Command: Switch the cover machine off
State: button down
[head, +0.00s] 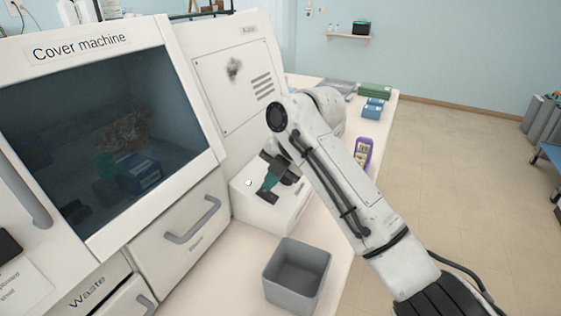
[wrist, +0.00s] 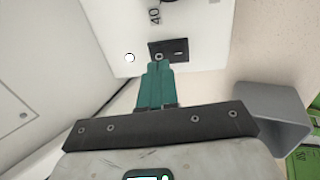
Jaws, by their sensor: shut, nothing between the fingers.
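The cover machine (head: 140,40) is a large white cabinet with a labelled front and a dark window, at the left of the head view. A low white ledge (head: 245,205) juts out at its right end. A small white round spot (head: 248,183) shows on the ledge, and also in the wrist view (wrist: 129,57). My gripper (head: 266,190) has teal fingers, shut and empty, over the ledge. In the wrist view the fingertips (wrist: 158,66) are at the lower edge of a dark switch plate (wrist: 181,46). I cannot tell whether they touch it. The switch's position is partly hidden.
A grey open bin (head: 297,270) stands on the bench just in front of the ledge. A purple device (head: 361,154) and blue boxes (head: 372,108) lie behind my arm. A grey drawer handle (head: 195,222) sticks out of the machine. Open floor lies to the right.

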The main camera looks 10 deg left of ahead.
jog(key=shift+x, duration=1)
jog(key=shift+a+f, duration=0.2)
jog(key=shift+d, duration=0.2)
jog(key=shift+s+d+f+p, duration=0.1)
jog(key=shift+s+d+p, duration=0.1)
jog(key=shift+d+p, duration=0.25)
jog(key=shift+d, duration=0.1)
